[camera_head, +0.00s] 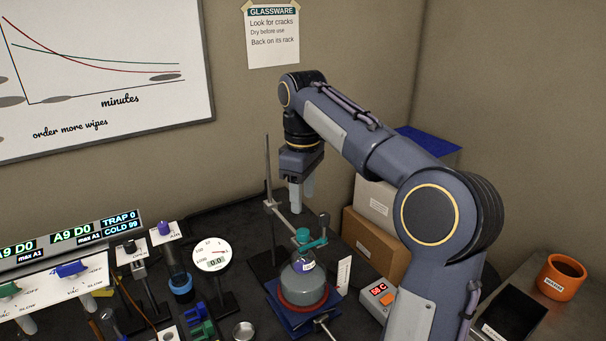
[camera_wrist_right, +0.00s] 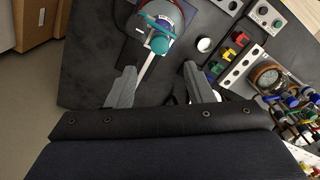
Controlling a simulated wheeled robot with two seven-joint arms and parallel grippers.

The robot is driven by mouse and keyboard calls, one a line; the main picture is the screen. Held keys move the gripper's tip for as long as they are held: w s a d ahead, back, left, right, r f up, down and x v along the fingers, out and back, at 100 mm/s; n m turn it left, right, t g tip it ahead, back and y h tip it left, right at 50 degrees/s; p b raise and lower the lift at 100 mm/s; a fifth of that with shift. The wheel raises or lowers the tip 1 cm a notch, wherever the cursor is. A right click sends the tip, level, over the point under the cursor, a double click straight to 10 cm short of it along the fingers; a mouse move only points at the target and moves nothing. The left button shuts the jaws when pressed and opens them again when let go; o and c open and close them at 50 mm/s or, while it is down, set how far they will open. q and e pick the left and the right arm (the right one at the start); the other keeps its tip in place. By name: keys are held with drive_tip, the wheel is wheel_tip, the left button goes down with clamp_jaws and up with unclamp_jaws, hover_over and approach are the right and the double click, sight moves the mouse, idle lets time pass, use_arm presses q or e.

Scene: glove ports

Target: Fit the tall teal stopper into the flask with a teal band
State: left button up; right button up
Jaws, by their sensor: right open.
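A clear round flask (camera_head: 303,282) stands in a red ring on a blue base, in the lower middle of the head view. A rounded teal piece (camera_head: 303,236), which looks like the stopper's top, is at the flask's neck beside a teal clamp bar (camera_head: 314,244). The teal piece (camera_wrist_right: 160,43) also shows in the wrist view, beyond my fingertips. How deep it sits in the neck is hidden. My right gripper (camera_head: 301,193) is open and empty, above and behind the flask; its parted fingers show in the wrist view (camera_wrist_right: 160,88). My left gripper is out of view.
A thin metal stand (camera_head: 269,190) rises just left of my right gripper. A round gauge (camera_head: 211,256) and a valve panel (camera_head: 60,285) are at left. Cardboard boxes (camera_head: 375,243) stand behind right, and an orange pot (camera_head: 560,278) at far right.

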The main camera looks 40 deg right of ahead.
drive_tip(key=shift+r, duration=2.25)
drive_tip(key=s+a+f+m+t+y, duration=0.2)
drive_tip(key=s+a+f+m, duration=0.1)
drive_tip(key=s+a+f, duration=0.5)
drive_tip(key=s+a+f+m+t+y, duration=0.1)
drive_tip(key=s+a+f+m+t, duration=0.2)
drive_tip(key=s+a+f, duration=0.5)
drive_tip(key=s+f+m, duration=0.1)
drive_tip(key=s+f, duration=0.1)
drive_tip(key=s, duration=0.3)
drive_tip(key=shift+a+f+t+y, duration=0.3)
drive_tip(key=shift+a+y, duration=0.05)
drive_tip(key=shift+y, duration=0.05)
